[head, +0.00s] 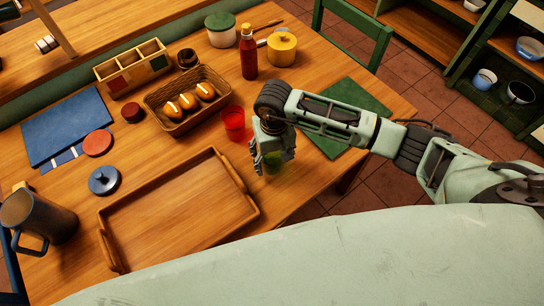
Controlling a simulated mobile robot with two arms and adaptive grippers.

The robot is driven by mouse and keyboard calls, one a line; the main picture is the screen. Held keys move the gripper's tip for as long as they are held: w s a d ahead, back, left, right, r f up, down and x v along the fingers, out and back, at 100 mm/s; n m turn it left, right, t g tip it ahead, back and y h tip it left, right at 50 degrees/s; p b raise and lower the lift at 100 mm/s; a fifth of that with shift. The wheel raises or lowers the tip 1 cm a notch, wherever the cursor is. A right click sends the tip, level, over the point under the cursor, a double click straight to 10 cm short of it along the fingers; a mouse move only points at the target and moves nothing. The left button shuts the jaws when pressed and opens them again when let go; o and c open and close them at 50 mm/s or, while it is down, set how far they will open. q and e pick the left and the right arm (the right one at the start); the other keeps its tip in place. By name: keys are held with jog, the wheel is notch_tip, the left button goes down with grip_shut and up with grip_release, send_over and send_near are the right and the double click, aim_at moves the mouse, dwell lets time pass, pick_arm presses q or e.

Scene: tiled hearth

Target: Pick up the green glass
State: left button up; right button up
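The green glass (273,165) is on the wooden table, to the right of the wooden tray. My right gripper (271,160) is over it, pointing down, with its fingers at the sides of the glass. The gripper hides the glass's upper part. I cannot tell whether the fingers touch the glass or stand apart from it. My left gripper is not in view.
A red glass (233,123) stands close behind and left of the gripper. The empty wooden tray (248,204) lies to the left in front. A wicker basket (176,122) with bread rolls is further back. A green placemat (350,98) lies under my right arm.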

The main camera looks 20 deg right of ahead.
jog(key=shift+f, duration=0.45)
jog(key=c, duration=1.3)
jog(key=shift+c, duration=0.5)
jog(key=shift+r, duration=0.15)
